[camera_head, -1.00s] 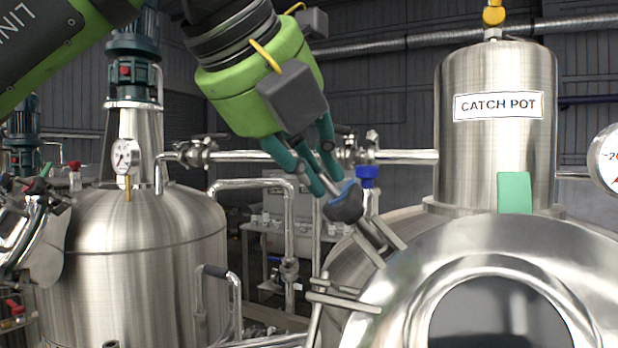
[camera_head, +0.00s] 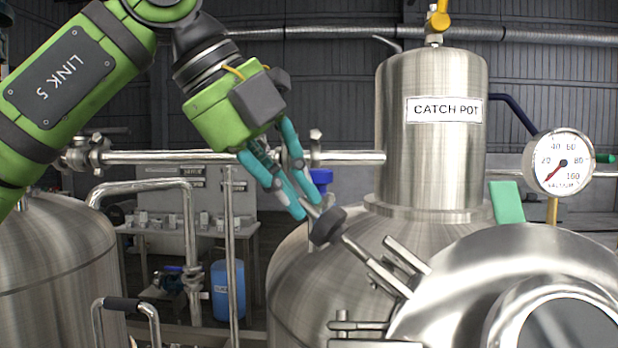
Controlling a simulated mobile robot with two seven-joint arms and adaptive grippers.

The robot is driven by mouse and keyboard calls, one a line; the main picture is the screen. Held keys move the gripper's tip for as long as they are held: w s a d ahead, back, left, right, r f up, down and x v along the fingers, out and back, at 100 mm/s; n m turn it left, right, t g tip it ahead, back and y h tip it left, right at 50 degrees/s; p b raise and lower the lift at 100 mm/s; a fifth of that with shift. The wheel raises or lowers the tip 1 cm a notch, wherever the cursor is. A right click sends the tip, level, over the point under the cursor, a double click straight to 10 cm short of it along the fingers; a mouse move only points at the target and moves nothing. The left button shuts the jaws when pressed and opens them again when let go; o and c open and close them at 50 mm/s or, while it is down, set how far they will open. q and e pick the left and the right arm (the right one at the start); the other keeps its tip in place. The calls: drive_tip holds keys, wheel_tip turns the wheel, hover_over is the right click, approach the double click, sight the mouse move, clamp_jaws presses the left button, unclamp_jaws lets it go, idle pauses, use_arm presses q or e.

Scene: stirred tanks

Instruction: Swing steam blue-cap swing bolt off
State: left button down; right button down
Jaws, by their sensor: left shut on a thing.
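The swing bolt (camera_head: 372,263) is a steel rod with a dark knob (camera_head: 328,226) at its outer end. It slants up and left from steel lugs (camera_head: 405,265) beside the rim of the round steel lid (camera_head: 450,280) at lower right. My left gripper (camera_head: 312,209) comes in from upper left, its teal fingers shut on the knob end of the swing bolt. The fingers partly hide the grip, and a short steel stub shows between them. The knob looks dark grey here, so its cap colour is unclear. My right gripper is not in view.
A steel catch pot (camera_head: 432,155) stands behind the lid, with a vacuum gauge (camera_head: 558,162) to its right. A blue-capped fitting (camera_head: 320,180) is just behind my fingers. A horizontal pipe (camera_head: 240,157) runs behind my gripper. A tank (camera_head: 50,260) stands at left.

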use_arm(q)
drive_tip(key=shift+w+f, duration=0.4)
drive_tip(key=shift+f, duration=0.1)
drive_tip(key=shift+g, duration=0.3)
drive_tip(key=c, duration=1.4)
unclamp_jaws()
drive_tip(key=shift+f, duration=0.1)
drive_tip(key=shift+o, duration=0.3)
drive_tip(key=shift+w+d, duration=0.15)
drive_tip(key=shift+w, duration=0.05)
drive_tip(key=v, duration=1.2)
